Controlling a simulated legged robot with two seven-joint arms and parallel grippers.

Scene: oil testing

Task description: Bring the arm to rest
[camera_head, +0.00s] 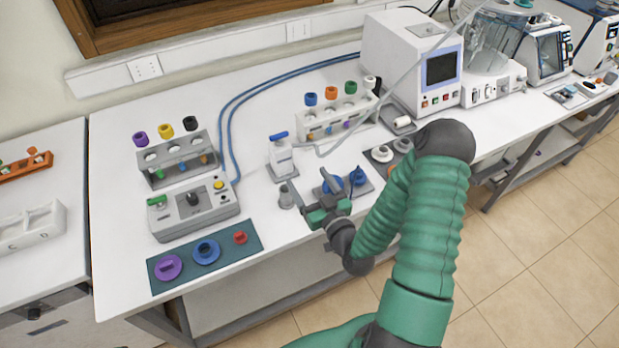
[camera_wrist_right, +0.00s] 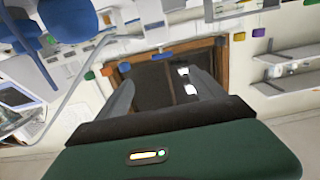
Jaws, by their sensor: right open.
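My right arm (camera_head: 405,215), in a green sleeve, reaches in from the lower right of the head view over the front of the white bench. Its gripper (camera_head: 310,184) is above the bench's front part, with its two fingers spread and nothing between them. In the wrist view the same gripper (camera_wrist_right: 160,76) shows two grey fingers apart, with a dark wood-framed opening (camera_wrist_right: 170,70) in the wall beyond. My left gripper is not in view.
A white dispenser bottle (camera_head: 281,155) stands just behind the gripper. A grey control box (camera_head: 193,207), a teal mat (camera_head: 207,256) with coloured caps, tube racks (camera_head: 336,118) and a white analyser (camera_head: 410,62) stand around. Open floor (camera_head: 520,230) lies to the right.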

